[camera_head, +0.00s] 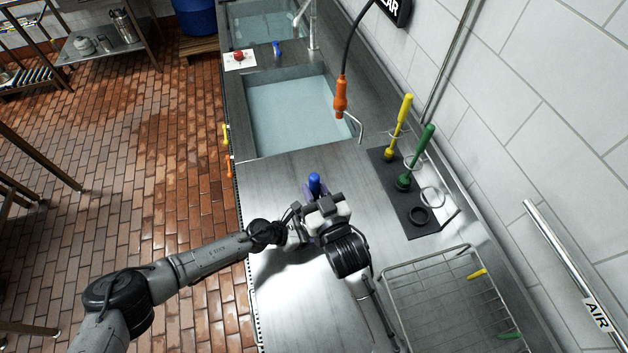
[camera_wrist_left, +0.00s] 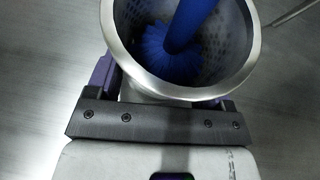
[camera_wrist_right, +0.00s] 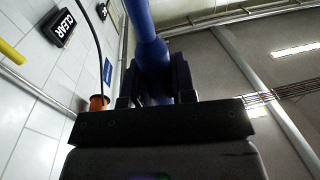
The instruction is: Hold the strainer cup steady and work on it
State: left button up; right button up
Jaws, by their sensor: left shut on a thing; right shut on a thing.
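The strainer cup (camera_wrist_left: 232,45) fills the top of the left wrist view, a metal cup with a smooth rim and perforated inner wall. My left gripper (camera_wrist_left: 165,88) is shut on it, a finger on each side. A blue brush (camera_wrist_left: 168,58) has its bristles inside the cup. Its blue handle (camera_wrist_right: 143,25) rises between the fingers of my right gripper (camera_wrist_right: 157,80), which is shut on it. In the head view the handle's top (camera_head: 314,181) shows above my right gripper (camera_head: 318,203). The cup is hidden there behind the grippers.
A yellow brush (camera_head: 400,125) and a green brush (camera_head: 416,158) stand on a dark mat (camera_head: 424,231) with an empty ring at right. A wire rack (camera_head: 430,290) lies at lower right. A water-filled sink (camera_head: 290,112) and a hanging orange fitting (camera_head: 340,97) are behind.

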aim_at(314, 176)
jog(key=shift+f, duration=0.65)
jog(key=shift+r, duration=4.4)
jog(key=shift+r, duration=3.7)
pick_arm(q)
jog(key=o, duration=0.7)
jog(key=shift+o, duration=0.2)
